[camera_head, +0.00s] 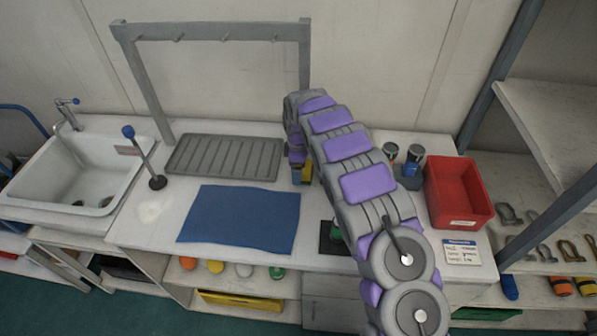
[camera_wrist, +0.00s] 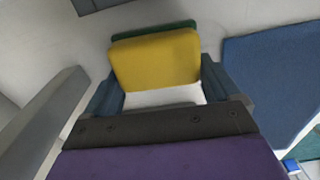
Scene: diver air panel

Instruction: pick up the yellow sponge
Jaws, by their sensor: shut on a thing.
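The yellow sponge (camera_wrist: 156,60) has a green layer along its far side. In the wrist view it sits between the two blue-grey fingers of my gripper (camera_wrist: 160,88), which is shut on it. In the head view a small part of the sponge (camera_head: 307,173) shows just below my gripper (camera_head: 298,168), at the right of the grey drain tray. My arm hides much of the area around it. I cannot tell whether the sponge touches the counter.
A blue mat (camera_head: 240,219) lies left of my arm, and a ribbed grey tray (camera_head: 224,157) lies behind it under a grey rack (camera_head: 214,32). A red bin (camera_head: 458,192) stands at the right.

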